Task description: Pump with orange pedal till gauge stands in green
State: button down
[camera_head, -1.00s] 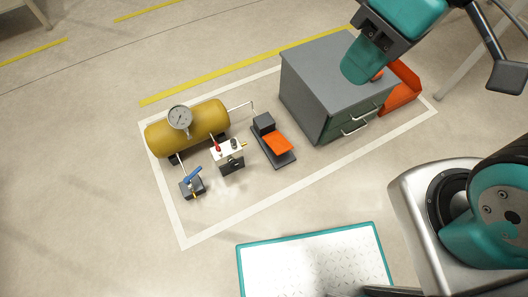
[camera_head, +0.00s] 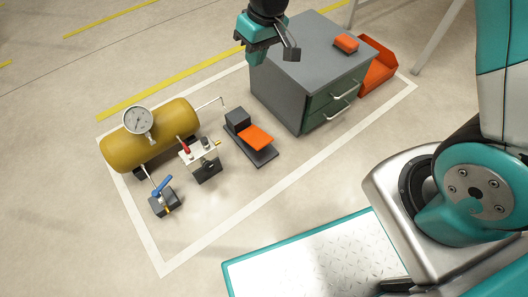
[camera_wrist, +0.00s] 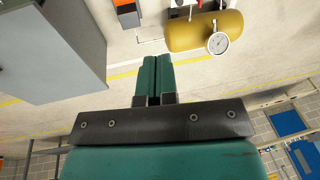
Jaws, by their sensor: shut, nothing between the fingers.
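The orange pedal (camera_head: 256,137) sits on a dark base on the floor, between the yellow tank and the grey cabinet. It also shows at the top of the wrist view (camera_wrist: 126,9). The round white gauge (camera_head: 138,120) stands on the yellow tank (camera_head: 166,140); it also shows in the wrist view (camera_wrist: 218,43). Its needle is too small to read against any green band. My gripper (camera_wrist: 154,62) is shut and empty. In the head view my gripper (camera_head: 252,58) hangs in the air above the cabinet's left edge, behind the pedal and apart from it.
A grey cabinet (camera_head: 305,50) with green drawers stands right of the pedal, an orange block (camera_head: 346,43) on top and an orange bin (camera_head: 378,72) beside it. A valve box (camera_head: 202,160) and a blue-handled valve (camera_head: 163,195) stand left. Floor in front is clear.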

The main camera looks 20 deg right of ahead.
jog(key=w+d+f+h+b, duration=0.1)
jog(key=w+f+b, duration=0.15)
jog(key=f, duration=0.65)
jog(key=w+d+f+b, duration=0.1)
jog(key=w+f+b, duration=0.15)
jog(key=f, duration=0.75)
jog(key=h+b, duration=0.1)
jog(key=b, duration=0.2)
send_over(263, 144)
notch_tip(263, 144, down, 13)
jog(key=shift+d+f+m, duration=0.15)
jog(key=shift+f+m, duration=0.05)
jog(key=shift+m, duration=0.2)
jog(key=f+b, duration=0.2)
jog(key=f, duration=0.2)
jog(key=f+b, duration=0.3)
jog(key=f, duration=0.1)
jog(key=f+b, duration=0.2)
jog(key=f, duration=0.2)
jog(key=shift+w+f+b, duration=0.2)
jog(key=shift+w+b, duration=0.1)
jog(key=shift+b, duration=0.05)
jog(key=shift+s+f+b, duration=0.35)
jog(key=shift+f+b, duration=0.05)
jog(key=shift+f, duration=0.25)
